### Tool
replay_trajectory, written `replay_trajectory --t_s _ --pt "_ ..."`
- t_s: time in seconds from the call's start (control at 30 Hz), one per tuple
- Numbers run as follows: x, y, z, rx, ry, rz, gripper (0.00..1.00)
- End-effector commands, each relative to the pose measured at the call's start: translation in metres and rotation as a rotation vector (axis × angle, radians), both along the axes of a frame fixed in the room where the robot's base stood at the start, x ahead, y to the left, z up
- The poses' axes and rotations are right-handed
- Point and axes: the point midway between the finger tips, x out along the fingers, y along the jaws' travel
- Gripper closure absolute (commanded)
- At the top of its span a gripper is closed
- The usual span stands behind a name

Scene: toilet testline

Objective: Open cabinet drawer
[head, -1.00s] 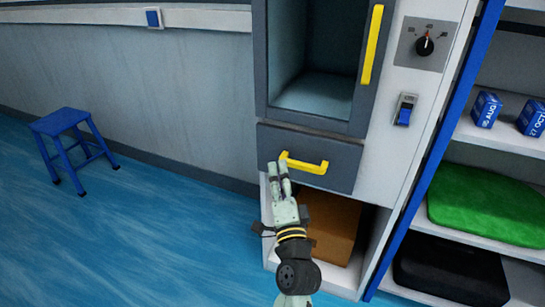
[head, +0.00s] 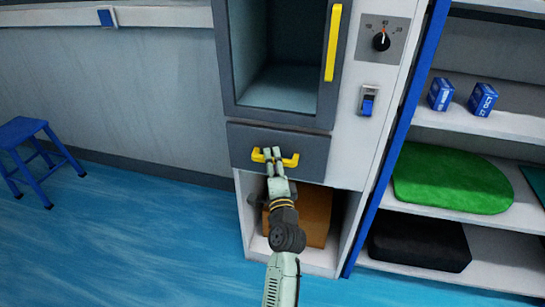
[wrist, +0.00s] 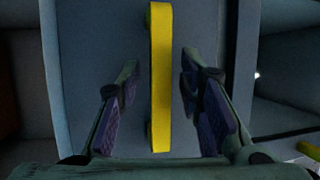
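The cabinet drawer (head: 311,163) is a dark grey front below a glass-fronted compartment, and it looks closed. Its yellow handle (head: 290,160) is a horizontal bar in the head view. My gripper (head: 272,153) is at the handle's left and middle part in the head view. In the wrist view, my gripper (wrist: 160,92) is open, with one finger on each side of the yellow handle (wrist: 160,60). Gaps show between the handle and both fingers. The fingers hide part of the handle in the head view.
A brown box (head: 314,217) sits in the open space under the drawer. A blue stool (head: 28,135) stands at the left. Shelves at the right hold a green item (head: 450,180), a black case (head: 420,243) and blue boxes (head: 482,99). The blue floor (head: 150,235) is clear.

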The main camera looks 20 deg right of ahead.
Motion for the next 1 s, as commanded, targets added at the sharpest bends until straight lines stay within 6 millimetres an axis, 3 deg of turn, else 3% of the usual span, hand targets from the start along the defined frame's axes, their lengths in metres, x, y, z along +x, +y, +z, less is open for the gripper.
replay_trajectory --t_s 0.33,0.83,1.0 --pt "0.0049 -0.0011 0.0005 0.0 0.0 -0.001 0.67" --pt "0.0047 -0.0011 0.0004 0.0 0.0 -0.001 1.0" --pt "0.0046 -0.001 0.0004 -0.001 0.0 -0.001 1.0"
